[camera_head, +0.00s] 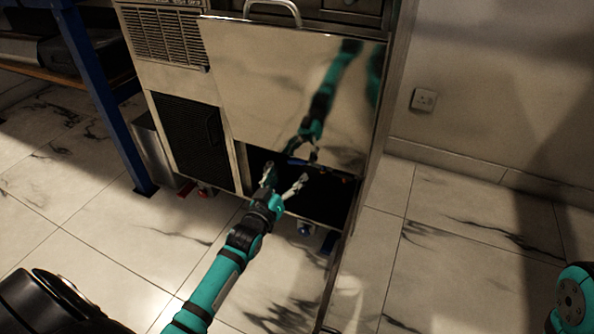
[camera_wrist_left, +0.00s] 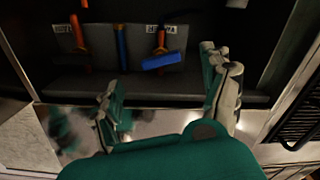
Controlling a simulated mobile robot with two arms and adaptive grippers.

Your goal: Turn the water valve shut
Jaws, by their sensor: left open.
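A blue lever handle (camera_wrist_left: 164,61) shows in the left wrist view, lying nearly crosswise and slightly tilted at the lower end of an orange pipe (camera_wrist_left: 161,36). A partly hidden label is behind that pipe; I cannot read it fully. My left gripper (camera_head: 285,176) is open and empty at the mouth of the cabinet's dark lower opening (camera_head: 325,192). In the left wrist view its spread fingers (camera_wrist_left: 167,88) stand on either side of and short of the blue lever, not touching it. My right gripper is out of view.
Beside the lever are a blue pipe (camera_wrist_left: 122,47) and another orange pipe with an orange handle (camera_wrist_left: 79,62). A shiny steel panel (camera_head: 290,85) hangs above the opening and mirrors my arm. A blue post (camera_head: 95,95) stands left. The floor at right is clear.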

